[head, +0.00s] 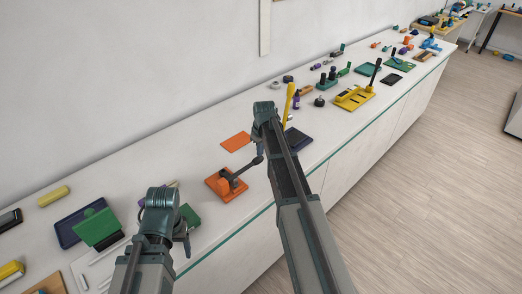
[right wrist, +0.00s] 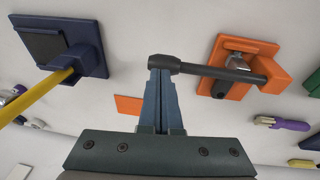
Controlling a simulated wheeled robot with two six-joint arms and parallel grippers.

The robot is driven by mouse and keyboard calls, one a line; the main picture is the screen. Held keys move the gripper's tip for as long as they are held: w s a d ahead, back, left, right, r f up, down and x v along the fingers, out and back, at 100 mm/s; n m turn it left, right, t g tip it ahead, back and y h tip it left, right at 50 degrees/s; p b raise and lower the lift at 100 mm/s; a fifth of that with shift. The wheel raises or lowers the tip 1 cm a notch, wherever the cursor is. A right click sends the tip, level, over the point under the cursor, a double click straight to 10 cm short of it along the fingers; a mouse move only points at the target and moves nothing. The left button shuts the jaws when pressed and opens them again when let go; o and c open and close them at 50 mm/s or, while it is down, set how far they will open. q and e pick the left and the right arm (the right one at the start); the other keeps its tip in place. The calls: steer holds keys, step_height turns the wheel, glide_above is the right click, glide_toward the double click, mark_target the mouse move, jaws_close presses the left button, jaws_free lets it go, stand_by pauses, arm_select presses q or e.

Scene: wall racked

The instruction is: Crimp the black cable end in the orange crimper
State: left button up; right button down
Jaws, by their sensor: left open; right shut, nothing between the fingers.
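The orange crimper (head: 229,186) sits on the white counter, its dark lever reaching up and right. In the right wrist view the crimper (right wrist: 285,68) is at upper right, its lever (right wrist: 215,71) stretching across to my fingertips. My right gripper (right wrist: 160,75) is shut with nothing between its fingers, its tips at or touching the lever's knobbed end; I cannot tell which. A short black piece (right wrist: 221,90) shows at the crimper's grey die; it may be the black cable end. My left gripper (head: 183,228) is open, left of the crimper, its fingers mostly hidden by my wrist.
A flat orange sheet (head: 236,142) lies behind the crimper. A dark blue device (right wrist: 75,55) with a yellow lever (right wrist: 38,96) stands beyond my right gripper. A green block on a blue tray (head: 67,232) is at left. More tools line the counter to the right.

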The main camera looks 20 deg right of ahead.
steer(key=p+v, duration=1)
steer(key=v, duration=0.1)
steer(key=shift+w+d+r+p, duration=0.25)
steer(key=shift+d+r+p, duration=0.05)
steer(key=shift+d+r, duration=0.2)
steer(key=shift+f, duration=0.1)
